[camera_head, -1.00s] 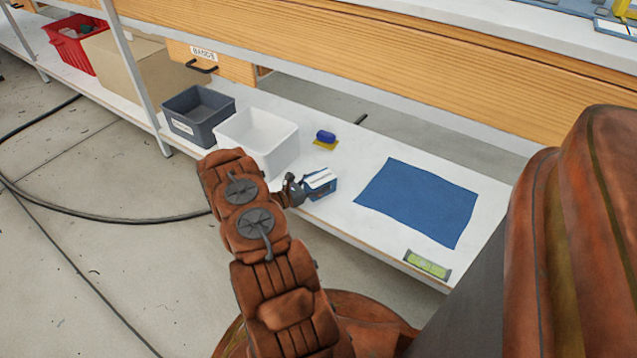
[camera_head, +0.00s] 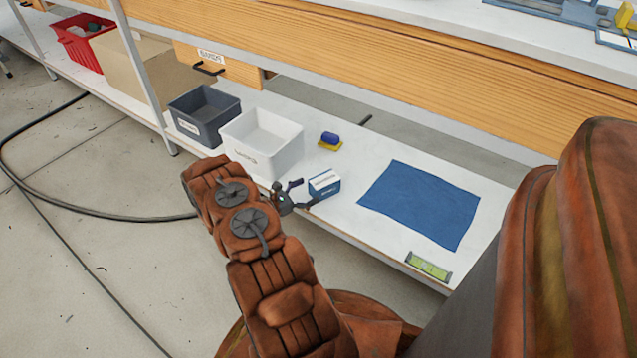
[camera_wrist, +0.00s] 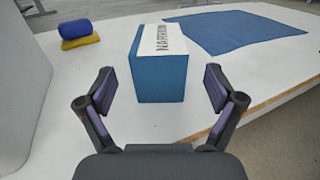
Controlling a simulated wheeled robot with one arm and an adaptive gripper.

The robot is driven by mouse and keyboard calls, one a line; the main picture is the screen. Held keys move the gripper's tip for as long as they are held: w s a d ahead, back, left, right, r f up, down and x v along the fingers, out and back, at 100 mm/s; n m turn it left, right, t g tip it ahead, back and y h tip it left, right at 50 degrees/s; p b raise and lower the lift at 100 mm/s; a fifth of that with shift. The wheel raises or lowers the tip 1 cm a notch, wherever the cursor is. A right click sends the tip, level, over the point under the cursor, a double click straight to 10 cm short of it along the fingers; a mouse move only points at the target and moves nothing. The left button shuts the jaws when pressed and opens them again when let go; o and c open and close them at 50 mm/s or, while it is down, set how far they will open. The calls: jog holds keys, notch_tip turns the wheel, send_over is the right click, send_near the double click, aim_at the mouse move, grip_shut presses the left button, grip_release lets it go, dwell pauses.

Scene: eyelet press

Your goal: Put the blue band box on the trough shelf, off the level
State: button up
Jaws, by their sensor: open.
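The blue band box (camera_head: 324,187), blue with a white lettered top, stands upright on the white lower shelf (camera_head: 345,226). In the wrist view the box (camera_wrist: 159,75) stands ahead, beyond the fingertips. My gripper (camera_head: 307,193) is open and empty at the box's left side; the wrist view shows my gripper's (camera_wrist: 160,92) two fingers spread wide, with a gap before the box. The level (camera_head: 428,265), grey with a green-yellow middle, lies at the shelf's front edge to the right, well apart from the box.
A blue cloth (camera_head: 420,204) lies right of the box. A blue and yellow item (camera_head: 330,141) lies behind it. A white bin (camera_head: 262,143) and a dark grey bin (camera_head: 204,115) stand to the left. The wooden bench front (camera_head: 400,85) overhangs the shelf.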

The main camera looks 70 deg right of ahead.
jog(key=p+v, duration=0.1)
jog(key=v, duration=0.5)
jog(key=a+r+m+y, duration=0.35)
jog(key=a+r, duration=0.45)
jog(key=r, duration=0.4)
jog(key=a+r+m+y, duration=0.35)
jog(key=a+r, duration=0.45)
jog(key=r, duration=0.3)
jog(key=s+a+r+m+t+y, duration=0.1)
jog(key=s+a+r+t+y, duration=0.1)
jog(key=a, duration=0.8)
jog(key=s+a+r+m+t+y, duration=0.1)
jog(key=s+a+r, duration=0.4)
jog(key=a, duration=0.6)
jog(key=s+a+r+m+t+y, duration=0.2)
jog(key=s+a+r+t+y, duration=0.1)
jog(key=a, duration=0.8)
jog(key=shift+s+r+t+y, duration=0.2)
jog(key=shift+s+t+y, duration=0.3)
jog(key=shift+s+y, duration=0.5)
